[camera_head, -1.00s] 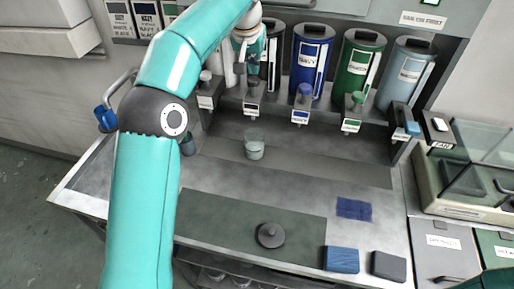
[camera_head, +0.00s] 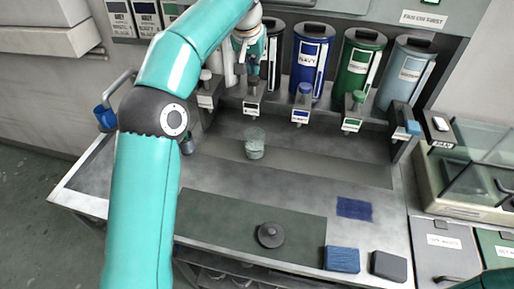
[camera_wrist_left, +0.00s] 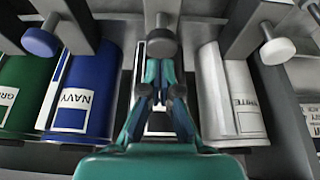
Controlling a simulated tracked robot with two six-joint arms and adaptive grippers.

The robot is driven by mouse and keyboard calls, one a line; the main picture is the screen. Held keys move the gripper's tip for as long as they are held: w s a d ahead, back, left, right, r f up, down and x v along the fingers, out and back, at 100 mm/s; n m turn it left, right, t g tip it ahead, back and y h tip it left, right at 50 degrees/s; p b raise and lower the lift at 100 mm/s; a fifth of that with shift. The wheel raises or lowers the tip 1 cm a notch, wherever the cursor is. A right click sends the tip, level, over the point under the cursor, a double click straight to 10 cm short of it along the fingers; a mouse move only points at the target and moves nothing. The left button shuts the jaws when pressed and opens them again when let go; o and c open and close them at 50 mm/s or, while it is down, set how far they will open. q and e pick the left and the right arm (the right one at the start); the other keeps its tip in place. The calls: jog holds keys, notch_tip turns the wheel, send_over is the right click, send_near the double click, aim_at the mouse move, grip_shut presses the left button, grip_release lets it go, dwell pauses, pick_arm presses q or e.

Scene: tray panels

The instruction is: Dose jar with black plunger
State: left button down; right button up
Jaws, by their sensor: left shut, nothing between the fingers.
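A clear jar (camera_head: 255,150) stands upright on the dispenser's grey deck, below the black plunger (camera_head: 253,83). The same plunger shows in the left wrist view as a dark grey round knob (camera_wrist_left: 161,46). My left gripper (camera_head: 250,68) is over that plunger. In the left wrist view its fingers (camera_wrist_left: 161,72) are shut with nothing between them, with their tips close to the knob. I cannot tell whether they touch it. The black canister behind is partly hidden by my left arm. My right gripper is out of view.
Navy (camera_head: 311,60), green (camera_head: 356,65) and light blue (camera_head: 405,72) canisters stand right of the plunger. A grey lid (camera_head: 270,235) lies on the dark green mat (camera_head: 215,220). A blue cloth (camera_head: 354,208), a blue block (camera_head: 342,259) and a dark block (camera_head: 388,266) lie on the right.

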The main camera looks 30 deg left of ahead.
aim_at(253, 79)
pick_arm(q)
jog(key=shift+f+b, duration=1.45)
jog(key=shift+f, duration=0.65)
jog(key=shift+r+p, duration=2.2)
jog(key=shift+p, duration=0.25)
notch_tip(253, 79, up, 2)
jog(key=shift+r+p, duration=0.1)
jog(key=shift+p, duration=0.2)
jog(key=shift+w+r, duration=0.15)
jog(key=shift+r, duration=1.6)
